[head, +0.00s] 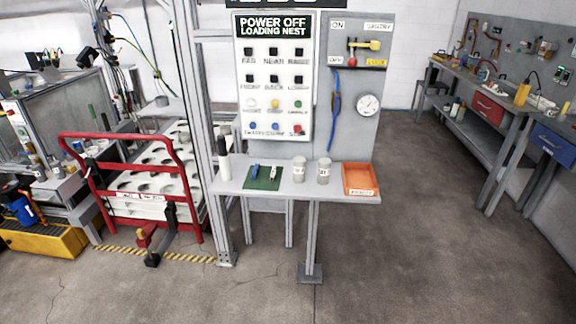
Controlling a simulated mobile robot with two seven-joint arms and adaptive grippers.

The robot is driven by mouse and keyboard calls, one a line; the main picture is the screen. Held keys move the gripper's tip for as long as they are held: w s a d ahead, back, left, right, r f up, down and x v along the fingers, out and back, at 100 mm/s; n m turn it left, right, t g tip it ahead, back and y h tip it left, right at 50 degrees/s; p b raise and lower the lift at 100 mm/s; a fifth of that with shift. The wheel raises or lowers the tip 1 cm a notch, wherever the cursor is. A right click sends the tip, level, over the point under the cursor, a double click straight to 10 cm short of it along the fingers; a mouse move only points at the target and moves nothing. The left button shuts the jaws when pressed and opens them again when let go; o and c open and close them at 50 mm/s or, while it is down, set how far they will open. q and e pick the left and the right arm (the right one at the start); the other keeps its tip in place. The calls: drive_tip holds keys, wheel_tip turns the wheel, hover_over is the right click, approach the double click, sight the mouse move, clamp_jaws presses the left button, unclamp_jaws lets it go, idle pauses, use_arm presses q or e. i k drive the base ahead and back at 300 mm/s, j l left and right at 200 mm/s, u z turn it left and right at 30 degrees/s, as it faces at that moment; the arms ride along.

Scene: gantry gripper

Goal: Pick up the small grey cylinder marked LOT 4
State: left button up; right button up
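Two small grey cylinders with pale labels stand upright side by side on the narrow grey shelf (234,187) under the control panel. One is the left grey cylinder (299,169), the other the right grey cylinder (324,170). They look alike and stand apart by a small gap. The label print is too small to read, so I cannot tell which is marked LOT 4. Neither of my grippers shows in the head view.
On the shelf, a green mat (250,184) with small tools lies left of the cylinders, and an orange tray (361,192) sits right. A white-and-black bottle (224,160) stands at the left end. A red-framed cart (120,137) is further left. Floor in front is clear.

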sight(299, 163)
drive_tip(key=i+l+u, duration=0.25)
drive_tip(key=u, duration=0.2)
drive_tip(key=i+l+u, duration=0.15)
drive_tip(key=l+u, duration=0.25)
drive_tip(key=i+l+u, duration=0.1)
drive_tip(key=l, duration=0.25)
drive_tip(key=i+l+u, duration=0.1)
drive_tip(key=l, duration=0.25)
drive_tip(key=i+l+u, duration=0.1)
drive_tip(key=l, duration=0.25)
drive_tip(key=i+l, duration=0.1)
drive_tip(key=l, duration=0.3)
drive_tip(key=i+l, duration=0.1)
drive_tip(key=l, duration=0.3)
drive_tip(key=i+l, duration=0.1)
drive_tip(key=l, duration=0.3)
drive_tip(key=i+l, duration=0.1)
drive_tip(key=l, duration=0.3)
